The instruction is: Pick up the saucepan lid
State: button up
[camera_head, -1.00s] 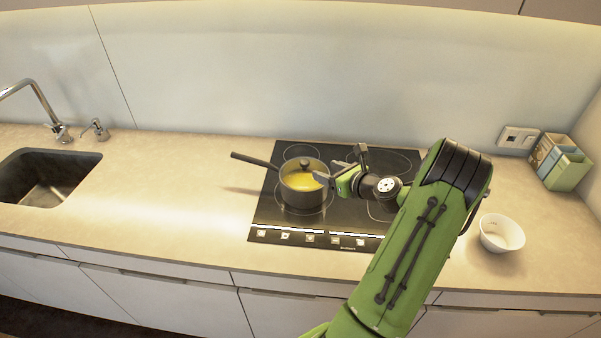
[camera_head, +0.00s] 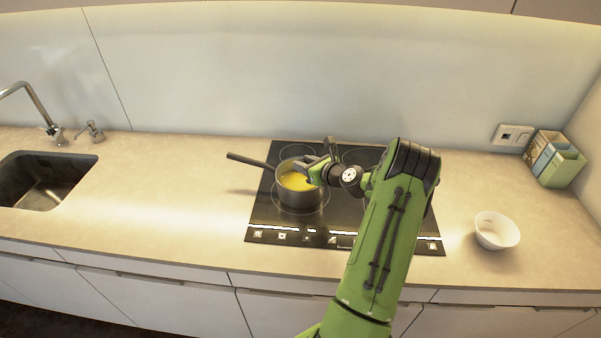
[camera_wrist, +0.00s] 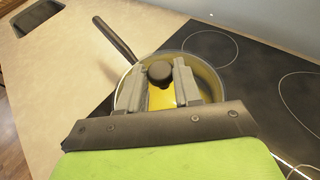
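The dark saucepan (camera_head: 297,198) stands on the hob with its handle pointing to the left and yellow contents showing. In the wrist view, the lid's round black knob (camera_wrist: 160,72) sits between the two grey fingertips of my gripper (camera_wrist: 166,86). The fingers are close against the knob on both sides and look shut on it. In the head view my gripper (camera_head: 313,167) is over the right side of the pan and hides the knob. I cannot tell whether the clear lid is still touching the pan rim.
The black hob (camera_head: 345,222) is otherwise clear. A white bowl (camera_head: 496,231) stands on the right of the counter, with boxes (camera_head: 553,160) in the far right corner. A sink (camera_head: 43,182) and tap are at the left. The wall rises behind the hob.

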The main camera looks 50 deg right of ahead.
grip_shut()
